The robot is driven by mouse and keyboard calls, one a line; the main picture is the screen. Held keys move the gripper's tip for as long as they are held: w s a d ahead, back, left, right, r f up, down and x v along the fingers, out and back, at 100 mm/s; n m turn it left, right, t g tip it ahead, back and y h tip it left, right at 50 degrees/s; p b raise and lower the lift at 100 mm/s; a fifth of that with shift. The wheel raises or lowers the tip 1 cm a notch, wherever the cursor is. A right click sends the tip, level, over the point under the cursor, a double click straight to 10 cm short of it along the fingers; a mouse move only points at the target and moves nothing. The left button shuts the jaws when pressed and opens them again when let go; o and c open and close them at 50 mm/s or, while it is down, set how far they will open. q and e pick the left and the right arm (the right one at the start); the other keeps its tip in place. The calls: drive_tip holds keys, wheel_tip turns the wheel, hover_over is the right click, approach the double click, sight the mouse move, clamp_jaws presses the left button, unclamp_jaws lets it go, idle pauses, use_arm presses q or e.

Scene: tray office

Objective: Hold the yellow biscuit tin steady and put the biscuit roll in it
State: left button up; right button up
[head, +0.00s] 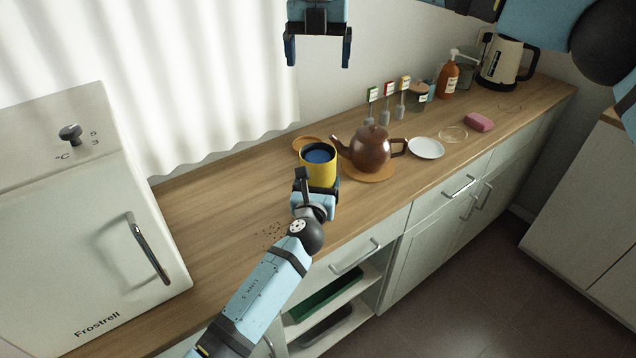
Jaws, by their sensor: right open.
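The yellow biscuit tin (321,173) stands upright and open-topped on the wooden counter, in the middle of the view. A blue surface shows inside its rim; I cannot tell whether it is the lining or contents. My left gripper (318,187) comes from the lower left and is shut on the tin's lower part, with its fingers at the two sides. My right gripper (318,50) hangs at the top, open and empty, fingers pointing down, above the tin and apart from it. I cannot make out a biscuit roll.
A brown teapot (370,148) stands on a round wooden mat (369,172) close right of the tin. A white saucer (426,148), pink block (479,122), orange bottle (448,78) and kettle (501,62) are farther right. A white fridge (85,235) is at left.

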use_arm(q)
drive_tip(key=o, duration=0.8)
drive_tip(key=shift+o, duration=0.2)
drive_tip(key=s, duration=0.4)
drive_tip(key=s+a, duration=0.1)
drive_tip(key=s, duration=0.3)
drive_tip(key=s+a, duration=0.1)
drive_tip(key=s, duration=0.2)
drive_tip(key=shift+s, duration=0.4)
drive_tip(key=shift+d, duration=0.1)
